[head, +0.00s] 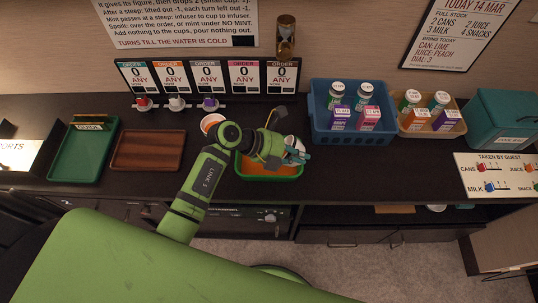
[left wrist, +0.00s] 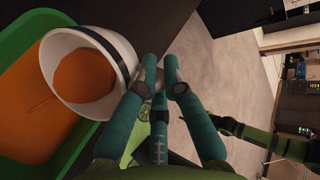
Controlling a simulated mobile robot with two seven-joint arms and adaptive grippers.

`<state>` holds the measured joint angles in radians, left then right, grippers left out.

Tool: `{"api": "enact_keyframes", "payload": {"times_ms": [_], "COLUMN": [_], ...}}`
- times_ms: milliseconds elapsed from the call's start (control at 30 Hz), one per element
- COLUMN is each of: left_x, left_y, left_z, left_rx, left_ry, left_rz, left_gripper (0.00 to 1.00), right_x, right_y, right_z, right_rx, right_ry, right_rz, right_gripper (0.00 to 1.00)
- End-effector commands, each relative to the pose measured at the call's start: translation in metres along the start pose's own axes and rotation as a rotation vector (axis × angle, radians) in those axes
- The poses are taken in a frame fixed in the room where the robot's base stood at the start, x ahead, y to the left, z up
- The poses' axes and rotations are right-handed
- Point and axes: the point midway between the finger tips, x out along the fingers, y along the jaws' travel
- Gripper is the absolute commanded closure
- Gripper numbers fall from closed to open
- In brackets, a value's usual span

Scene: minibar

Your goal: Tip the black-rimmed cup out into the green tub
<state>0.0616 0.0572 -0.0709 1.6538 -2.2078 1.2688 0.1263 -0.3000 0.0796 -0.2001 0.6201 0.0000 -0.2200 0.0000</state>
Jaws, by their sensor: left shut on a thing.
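My left gripper (head: 297,156) is shut on the black-rimmed cup (head: 292,143), over the right part of the green tub (head: 270,178). In the left wrist view the white cup (left wrist: 120,42) has a dark band near its rim and is tilted, its mouth toward the tub (left wrist: 12,158). Orange contents (left wrist: 82,72) show inside the cup. The tub holds an orange layer (left wrist: 35,125). A thin orange streak shows below the cup's lip; I cannot tell whether it is flowing. The gripper's teal fingers (left wrist: 163,77) are at the cup's side. My right gripper is not seen.
Another white cup with orange contents (head: 211,122) stands behind my left arm. A blue crate (head: 349,136) and a tan crate (head: 425,132) of bottles and cartons are to the right. A brown tray (head: 148,150) and a green tray (head: 82,152) are to the left.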

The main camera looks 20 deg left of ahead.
Motion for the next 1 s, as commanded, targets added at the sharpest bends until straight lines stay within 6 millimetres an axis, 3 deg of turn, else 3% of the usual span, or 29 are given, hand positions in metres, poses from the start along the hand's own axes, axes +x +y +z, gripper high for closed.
{"api": "enact_keyframes", "payload": {"times_ms": [1000], "left_x": [-0.010], "left_y": [-0.001], "left_z": [0.005], "left_rx": [-0.032], "left_ry": [-0.006], "left_rz": [-0.109], "left_gripper": [1.00], "right_x": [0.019], "right_y": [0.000], "right_z": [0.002], "right_rx": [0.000], "right_ry": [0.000], "right_rz": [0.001], "right_gripper": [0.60]}}
